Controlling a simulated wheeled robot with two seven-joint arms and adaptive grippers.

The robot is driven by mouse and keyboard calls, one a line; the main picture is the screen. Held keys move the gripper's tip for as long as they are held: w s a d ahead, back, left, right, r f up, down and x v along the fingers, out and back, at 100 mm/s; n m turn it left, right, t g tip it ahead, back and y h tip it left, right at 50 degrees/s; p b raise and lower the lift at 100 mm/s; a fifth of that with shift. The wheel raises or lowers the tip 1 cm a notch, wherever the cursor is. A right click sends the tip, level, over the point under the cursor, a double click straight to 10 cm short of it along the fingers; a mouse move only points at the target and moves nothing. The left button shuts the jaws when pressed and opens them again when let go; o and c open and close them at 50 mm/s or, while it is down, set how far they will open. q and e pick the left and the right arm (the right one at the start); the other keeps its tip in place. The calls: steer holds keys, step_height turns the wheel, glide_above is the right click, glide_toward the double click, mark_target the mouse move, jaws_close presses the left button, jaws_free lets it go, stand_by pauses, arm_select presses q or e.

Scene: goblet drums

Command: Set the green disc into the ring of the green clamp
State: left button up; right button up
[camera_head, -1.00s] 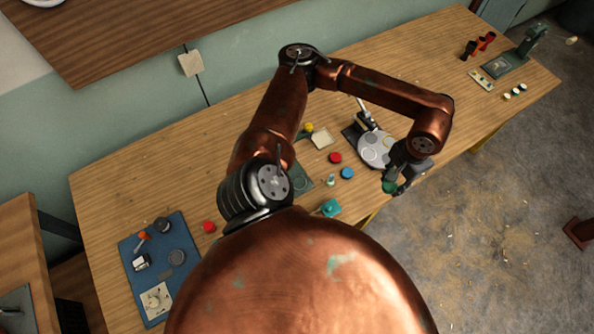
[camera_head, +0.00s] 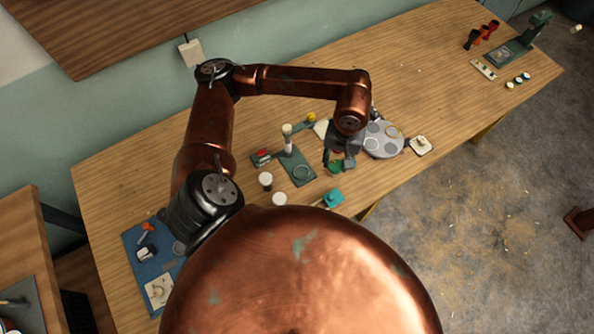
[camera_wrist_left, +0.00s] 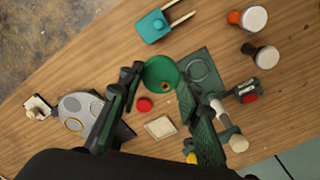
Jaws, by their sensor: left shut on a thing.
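My left gripper (camera_head: 338,158) is shut on the green disc (camera_head: 334,168) and holds it beside the green clamp, to its right in the head view. In the left wrist view the green disc (camera_wrist_left: 158,72) sits between the fingertips of the gripper (camera_wrist_left: 158,82). The green clamp (camera_head: 294,160) has a flat base, an upright post with a pale top and an open ring (camera_head: 301,172). In the wrist view the ring (camera_wrist_left: 198,69) shows empty, just right of the disc. The height of the disc above the clamp is hard to tell. My right gripper is not in view.
A teal block (camera_head: 333,197) lies near the table's front edge. A grey round plate (camera_head: 384,140) is right of the gripper. A red disc (camera_wrist_left: 144,104) and a pale square (camera_wrist_left: 160,127) lie near the gripper.

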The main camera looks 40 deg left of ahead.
arm_select(q)
steer(key=s+f+n, duration=0.2)
steer(key=s+n, duration=0.2)
steer(key=n, duration=0.7)
steer(key=s+f+n, duration=0.3)
steer(key=s+n, duration=0.2)
steer(key=n, duration=0.6)
steer(key=w+a+f, duration=0.2)
steer(key=a+f, duration=0.1)
steer(key=w+a+f, duration=0.2)
steer(key=a, duration=0.2)
steer(key=w+a+f, duration=0.2)
steer(key=a+f, duration=0.1)
steer(key=a, duration=0.1)
steer(key=shift+w+a+f, duration=0.1)
steer(key=shift+w+f, duration=0.1)
steer(key=shift+f, duration=0.1)
steer(key=shift+w+a+f, duration=0.1)
steer(key=shift+a+f, duration=0.05)
steer(key=shift+f, duration=0.05)
steer(key=f, duration=0.3)
steer(key=shift+w+a+f, duration=0.1)
steer(key=shift+a+f, duration=0.15)
steer(key=shift+f, duration=0.1)
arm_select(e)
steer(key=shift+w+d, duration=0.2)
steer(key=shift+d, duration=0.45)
